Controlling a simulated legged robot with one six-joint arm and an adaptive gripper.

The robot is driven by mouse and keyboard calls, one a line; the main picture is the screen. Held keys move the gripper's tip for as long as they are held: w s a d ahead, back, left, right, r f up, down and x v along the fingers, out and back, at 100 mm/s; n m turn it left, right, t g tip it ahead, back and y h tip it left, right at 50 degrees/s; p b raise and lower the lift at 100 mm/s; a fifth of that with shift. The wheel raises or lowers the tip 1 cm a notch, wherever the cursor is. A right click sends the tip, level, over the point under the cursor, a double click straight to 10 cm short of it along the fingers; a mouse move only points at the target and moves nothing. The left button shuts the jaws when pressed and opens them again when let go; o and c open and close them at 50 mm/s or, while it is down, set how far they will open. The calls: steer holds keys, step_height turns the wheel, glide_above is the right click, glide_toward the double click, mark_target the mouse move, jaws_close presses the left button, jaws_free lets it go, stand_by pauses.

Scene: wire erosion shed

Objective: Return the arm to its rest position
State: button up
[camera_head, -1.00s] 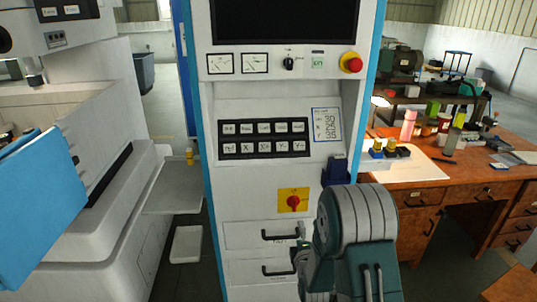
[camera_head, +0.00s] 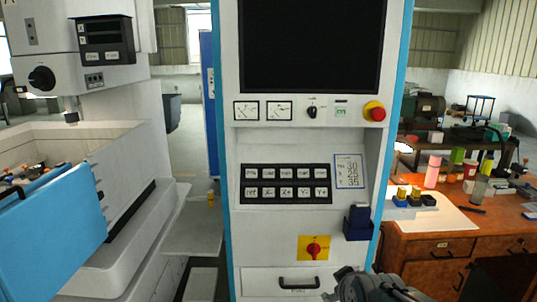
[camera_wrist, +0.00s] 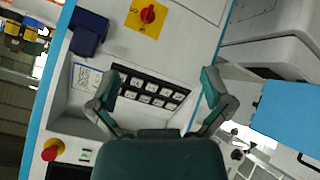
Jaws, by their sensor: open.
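My arm (camera_head: 372,287) shows at the bottom edge of the head view as a grey, rounded link in front of the cabinet's lower right; the rest of it is out of frame. My gripper (camera_wrist: 160,88) shows in the wrist view, with its two green-and-grey fingers spread wide and nothing between them. It points at the control cabinet (camera_head: 257,225), which is white with blue edges. The cabinet's black button panel (camera_head: 286,184) appears between and beyond the fingers, tilted in the wrist view. The gap between the fingers and the cabinet cannot be judged exactly.
A yellow plate with a red rotary switch (camera_head: 314,248) and a dark blue box (camera_head: 357,222) sit on the cabinet front. A red stop button (camera_head: 374,111) is higher up. The erosion machine (camera_head: 125,235) stands left. A cluttered wooden desk (camera_head: 425,245) stands right.

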steer(key=s+r+m+g, duration=0.2)
steer(key=s+m+g, duration=0.2)
steer(key=s, duration=1.4)
steer(key=shift+r+m, duration=0.15)
steer(key=shift+m, duration=0.85)
